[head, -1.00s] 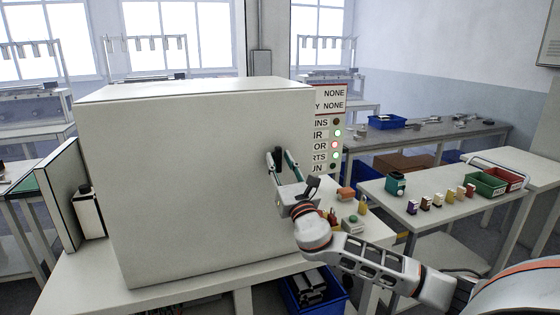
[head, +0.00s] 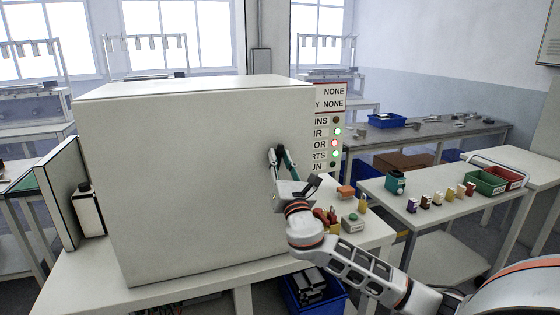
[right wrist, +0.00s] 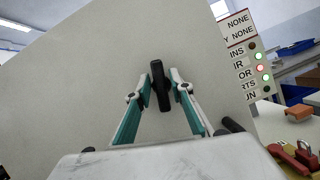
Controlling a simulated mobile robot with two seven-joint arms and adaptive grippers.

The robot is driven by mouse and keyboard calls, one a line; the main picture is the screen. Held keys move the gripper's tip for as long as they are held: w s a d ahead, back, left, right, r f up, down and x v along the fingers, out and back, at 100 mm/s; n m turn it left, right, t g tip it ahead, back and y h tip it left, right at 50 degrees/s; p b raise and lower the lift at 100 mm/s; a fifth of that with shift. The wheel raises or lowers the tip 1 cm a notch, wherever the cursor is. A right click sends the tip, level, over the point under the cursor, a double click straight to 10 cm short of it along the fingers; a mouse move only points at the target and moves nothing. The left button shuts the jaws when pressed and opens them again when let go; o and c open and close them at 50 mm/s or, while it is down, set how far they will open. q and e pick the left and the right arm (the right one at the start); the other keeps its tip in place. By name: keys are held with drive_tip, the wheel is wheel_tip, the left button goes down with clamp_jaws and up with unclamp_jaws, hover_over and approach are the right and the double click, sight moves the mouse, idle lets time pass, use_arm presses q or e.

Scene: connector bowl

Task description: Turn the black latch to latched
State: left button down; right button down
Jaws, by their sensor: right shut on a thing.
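The black latch (right wrist: 160,85) is a short dark handle on the front of the large pale cabinet (right wrist: 70,90). In the head view the latch (head: 280,150) is small and partly covered by the gripper fingers. My right gripper (right wrist: 159,90) has a finger on each side of the latch and is shut on it. In the head view my right gripper (head: 278,156) reaches up to the cabinet face near its right edge. In the right wrist view the latch stands nearly upright, tilted slightly. My left gripper is not in view.
A status board (head: 331,130) with lamps stands right of the cabinet. A blue bin (head: 313,290) is below. A side table holds small coloured blocks (head: 438,201) and a green bin (head: 487,181).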

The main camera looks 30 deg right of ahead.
drive_tip(key=m+g+h, duration=0.1)
drive_tip(key=m, duration=0.2)
drive_tip(key=m+g+h, duration=0.1)
drive_tip(key=m, duration=0.2)
drive_tip(key=m+g+h, duration=0.1)
drive_tip(key=m, duration=0.3)
drive_tip(key=shift+h, duration=0.3)
drive_tip(key=m+g, duration=0.2)
drive_tip(key=m, duration=0.2)
drive_tip(key=shift+f+m+g, duration=0.1)
drive_tip(key=shift+m+g, duration=0.7)
drive_tip(key=shift+m, duration=1.4)
drive_tip(key=shift+d, duration=0.1)
drive_tip(key=c, duration=2)
unclamp_jaws()
drive_tip(key=shift+c, duration=0.2)
drive_tip(key=v, duration=1.2)
